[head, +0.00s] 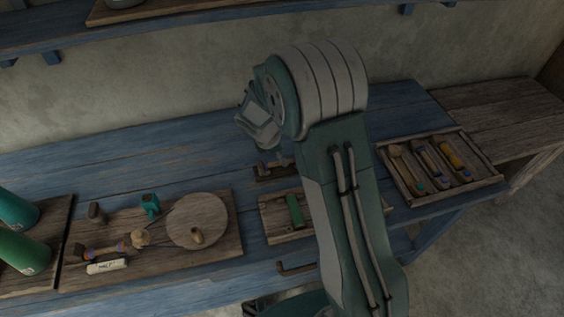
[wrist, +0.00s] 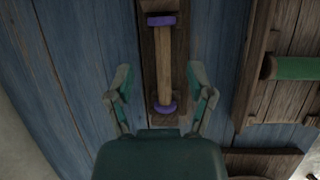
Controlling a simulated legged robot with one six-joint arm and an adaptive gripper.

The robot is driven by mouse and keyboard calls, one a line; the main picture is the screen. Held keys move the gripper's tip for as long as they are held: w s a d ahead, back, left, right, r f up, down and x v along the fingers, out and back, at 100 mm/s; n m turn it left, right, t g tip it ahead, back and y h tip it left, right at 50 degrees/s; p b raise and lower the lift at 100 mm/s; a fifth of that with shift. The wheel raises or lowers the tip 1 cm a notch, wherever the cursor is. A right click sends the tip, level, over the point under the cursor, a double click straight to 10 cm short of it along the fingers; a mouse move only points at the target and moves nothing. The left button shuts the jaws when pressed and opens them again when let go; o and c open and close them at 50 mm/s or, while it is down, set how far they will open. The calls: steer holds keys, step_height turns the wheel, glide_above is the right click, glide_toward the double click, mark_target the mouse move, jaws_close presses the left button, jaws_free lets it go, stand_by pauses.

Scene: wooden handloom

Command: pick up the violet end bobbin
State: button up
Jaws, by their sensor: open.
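The violet end bobbin (wrist: 164,62) has a pale wooden shaft with a violet flange at each end. In the wrist view it lies lengthwise on a narrow dark wooden holder (wrist: 149,47). My gripper (wrist: 159,74) is open, with one finger to the left and one to the right of the bobbin's shaft. Neither finger appears to touch the bobbin; the height gap is hard to tell.
A wooden tray with a green cylinder (wrist: 293,68) lies right of the bobbin. In the head view, a tool tray (head: 483,185) stands at right. A board (head: 222,252) with small items and a round disc lies at left. The blue bench (head: 125,160) is bare behind the board.

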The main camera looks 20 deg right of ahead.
steer(key=x, duration=0.2)
steer(key=shift+s+f, duration=0.1)
steer(key=shift+f, duration=0.35)
steer(key=shift+a+f, duration=0.25)
steer(key=shift+a, duration=0.1)
steer(key=shift+c, duration=0.6)
steer(key=shift+d, duration=0.3)
steer(key=c, duration=0.8)
steer(key=shift+a+r, duration=0.1)
